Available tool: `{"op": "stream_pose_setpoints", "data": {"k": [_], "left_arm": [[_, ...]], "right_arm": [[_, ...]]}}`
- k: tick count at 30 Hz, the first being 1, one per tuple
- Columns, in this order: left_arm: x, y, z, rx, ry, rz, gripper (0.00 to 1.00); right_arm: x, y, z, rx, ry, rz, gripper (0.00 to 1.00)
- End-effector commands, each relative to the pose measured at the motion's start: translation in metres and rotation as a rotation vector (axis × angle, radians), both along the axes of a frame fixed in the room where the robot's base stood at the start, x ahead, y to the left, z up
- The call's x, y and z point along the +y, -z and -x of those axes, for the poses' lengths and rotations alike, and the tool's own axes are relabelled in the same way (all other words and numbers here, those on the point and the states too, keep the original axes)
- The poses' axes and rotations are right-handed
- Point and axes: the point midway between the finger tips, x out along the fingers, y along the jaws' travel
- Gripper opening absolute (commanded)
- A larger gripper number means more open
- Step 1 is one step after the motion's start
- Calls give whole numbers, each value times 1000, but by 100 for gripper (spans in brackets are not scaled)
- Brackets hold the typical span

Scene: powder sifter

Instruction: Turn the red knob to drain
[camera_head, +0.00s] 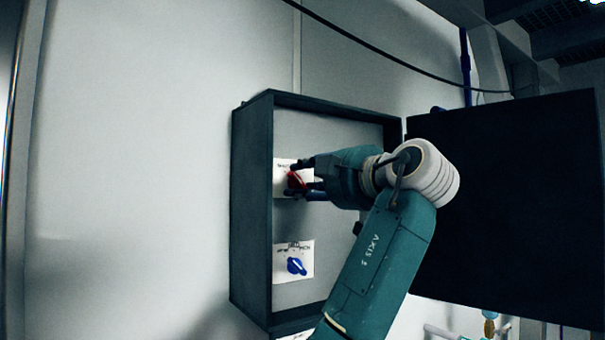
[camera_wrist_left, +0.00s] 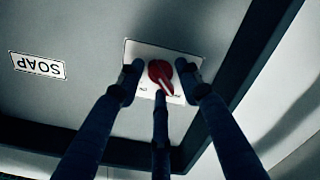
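The red knob (camera_head: 296,181) sits on a white label plate inside an open dark cabinet. It also shows in the left wrist view (camera_wrist_left: 160,72), where its pointer with a white line slants down to the right. My left gripper (camera_head: 310,181) is at the knob, reaching in from the right. In the wrist view its dark blue fingers are spread around the knob, with one on each side and one below. A small gap shows on the left side; contact on the other sides cannot be told. The plate's writing is partly hidden and too small to read. My right gripper is not in view.
A blue knob (camera_head: 296,266) on a second white plate sits below the red one. The cabinet's frame (camera_head: 251,205) stands out around the panel. Its dark door (camera_head: 510,200) is swung open to the right. A SOAP label (camera_wrist_left: 37,66) is on the panel.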

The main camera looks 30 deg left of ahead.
Motion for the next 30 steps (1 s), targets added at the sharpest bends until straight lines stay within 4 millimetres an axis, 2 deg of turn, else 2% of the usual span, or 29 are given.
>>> {"op": "stream_pose_setpoints", "data": {"k": [1,4,10,11,15,16,23,30], "left_arm": [[2,-1,-1,-1,0,-1,35],[4,-1,-2,-1,1,-1,35],[4,0,-2,-1,1,-1,35],[4,0,-2,-1,1,0,31],[4,0,-2,0,1,-1,4],[4,0,-2,0,1,-1,0],[4,0,-2,5,1,-4,0],[4,1,-2,71,3,-32,0]], "right_arm": [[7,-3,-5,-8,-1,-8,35],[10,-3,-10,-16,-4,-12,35],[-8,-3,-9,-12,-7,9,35],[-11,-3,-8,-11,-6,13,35],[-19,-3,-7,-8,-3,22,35],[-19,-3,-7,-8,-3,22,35],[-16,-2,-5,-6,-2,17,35],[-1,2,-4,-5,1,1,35]]}}
